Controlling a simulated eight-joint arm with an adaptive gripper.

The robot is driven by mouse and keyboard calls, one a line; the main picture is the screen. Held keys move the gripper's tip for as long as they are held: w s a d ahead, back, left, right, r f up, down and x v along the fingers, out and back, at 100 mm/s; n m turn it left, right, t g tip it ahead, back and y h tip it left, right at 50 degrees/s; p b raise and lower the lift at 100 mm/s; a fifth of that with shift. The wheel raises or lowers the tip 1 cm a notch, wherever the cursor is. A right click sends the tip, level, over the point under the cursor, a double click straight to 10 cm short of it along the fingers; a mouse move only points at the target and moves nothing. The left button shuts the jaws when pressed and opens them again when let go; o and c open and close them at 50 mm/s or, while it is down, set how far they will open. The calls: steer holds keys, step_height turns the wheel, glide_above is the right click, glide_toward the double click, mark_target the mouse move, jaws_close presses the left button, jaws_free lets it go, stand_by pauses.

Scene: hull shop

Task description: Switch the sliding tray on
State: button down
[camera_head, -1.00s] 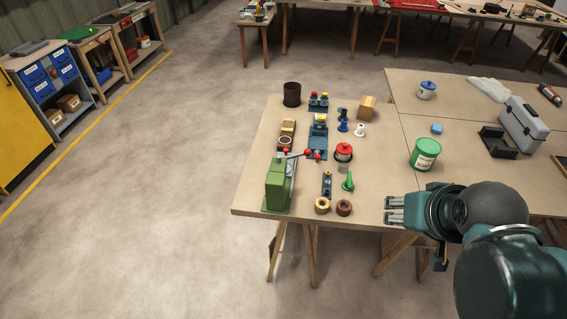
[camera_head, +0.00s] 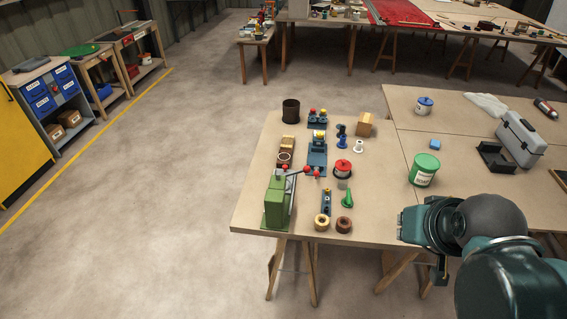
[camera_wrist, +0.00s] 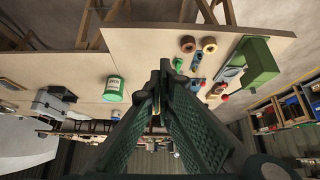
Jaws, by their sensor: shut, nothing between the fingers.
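A blue device (camera_head: 317,158) with a yellow top and red knobs at its front stands mid-left on the near table. A smaller dark blue box (camera_head: 317,118) with red and yellow buttons sits behind it. I cannot tell for sure which of these belongs to the sliding tray. My gripper (camera_head: 404,225) is at the table's front edge, right of and apart from both devices; its fingers are hard to make out there. In the wrist view my gripper (camera_wrist: 158,76) has its fingers together with nothing between them, and the small parts lie beyond them to the right.
A green lever machine (camera_head: 279,202) stands at the table's front left corner. Two rings (camera_head: 322,222), a green funnel-like piece (camera_head: 347,198) and a red-lidded jar (camera_head: 343,168) lie between it and my gripper. A green tub (camera_head: 424,170) stands behind my gripper. Bare tabletop lies left of the tub.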

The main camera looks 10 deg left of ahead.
steer(key=w+a+r+n+g+p, duration=0.1)
steer(key=w+a+r+p, duration=0.1)
steer(key=w+a, duration=0.5)
steer(key=w+a+r+n+y+p, duration=0.1)
steer(key=w+a+r, duration=0.1)
steer(key=w, duration=0.9)
steer(key=w+a+r+n+g+p, duration=0.1)
steer(key=w+a+r+p, duration=0.1)
steer(key=w+a, duration=0.5)
steer(key=w+a+f+n+p, duration=0.1)
steer(key=w+a+f+p, duration=0.1)
steer(key=w+a+f, duration=0.6)
steer(key=w+a+f+n+g+p, duration=0.1)
steer(key=w+a+f, duration=0.8)
steer(key=w+a, duration=0.2)
steer(key=shift+w+y+p, duration=0.35)
steer(key=shift+w+y, duration=0.05)
steer(key=shift+w, duration=0.9)
